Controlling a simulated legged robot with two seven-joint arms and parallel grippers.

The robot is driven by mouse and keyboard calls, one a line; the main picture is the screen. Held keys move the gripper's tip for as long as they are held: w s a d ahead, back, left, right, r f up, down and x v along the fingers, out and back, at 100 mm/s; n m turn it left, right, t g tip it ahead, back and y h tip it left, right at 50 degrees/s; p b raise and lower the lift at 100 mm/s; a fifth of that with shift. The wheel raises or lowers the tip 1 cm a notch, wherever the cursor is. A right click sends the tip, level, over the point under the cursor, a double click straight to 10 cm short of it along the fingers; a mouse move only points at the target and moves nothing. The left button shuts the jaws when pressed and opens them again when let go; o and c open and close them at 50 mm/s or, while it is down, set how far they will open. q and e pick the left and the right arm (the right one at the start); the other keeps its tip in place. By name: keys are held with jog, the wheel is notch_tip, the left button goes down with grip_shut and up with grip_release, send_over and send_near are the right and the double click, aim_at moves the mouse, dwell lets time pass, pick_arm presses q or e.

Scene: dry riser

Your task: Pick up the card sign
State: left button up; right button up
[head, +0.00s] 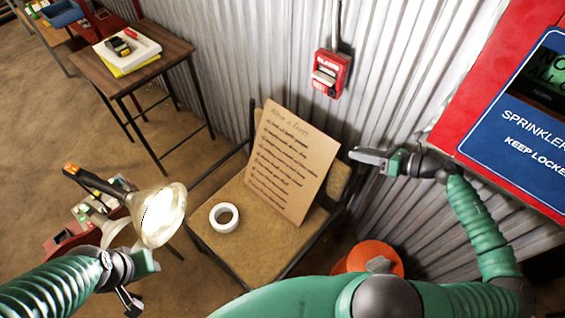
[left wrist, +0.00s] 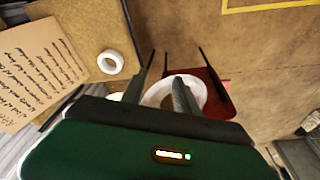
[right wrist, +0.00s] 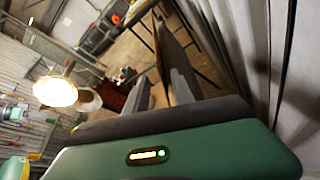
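The card sign (head: 291,160) is a tan sheet with dark handwriting. It stands tilted on the seat of a chair, leaning against its back. It also shows at the left of the left wrist view (left wrist: 38,72). My right gripper (head: 356,156) is just right of the card's upper right edge, its fingers pointing at it. In the right wrist view its fingers (right wrist: 162,90) are apart, with a thin brown edge between them; I cannot tell whether this is the card. My left gripper (head: 142,282) is open and empty at the lower left, away from the card.
A white tape roll (head: 224,217) lies on the chair seat (head: 255,243) left of the card. A lit lamp (head: 158,214) stands near my left gripper. A red wall box (head: 331,73) is above the card. An orange bucket (head: 345,266) is below right. A small table (head: 165,52) stands behind left.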

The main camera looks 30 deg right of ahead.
send_near(321, 143)
jog(key=w+a+f, duration=0.2)
jog(key=w, duration=0.1)
jog(key=shift+w+f, duration=0.25)
jog(key=shift+f, duration=0.15)
jog(key=x, duration=0.5)
jog(key=shift+w+a+r+b, duration=0.15)
jog(key=shift+w+a+b, duration=0.05)
jog(key=shift+w+b, duration=0.2)
jog(key=shift+r, duration=0.1)
grip_shut()
jog(key=shift+d, duration=0.1)
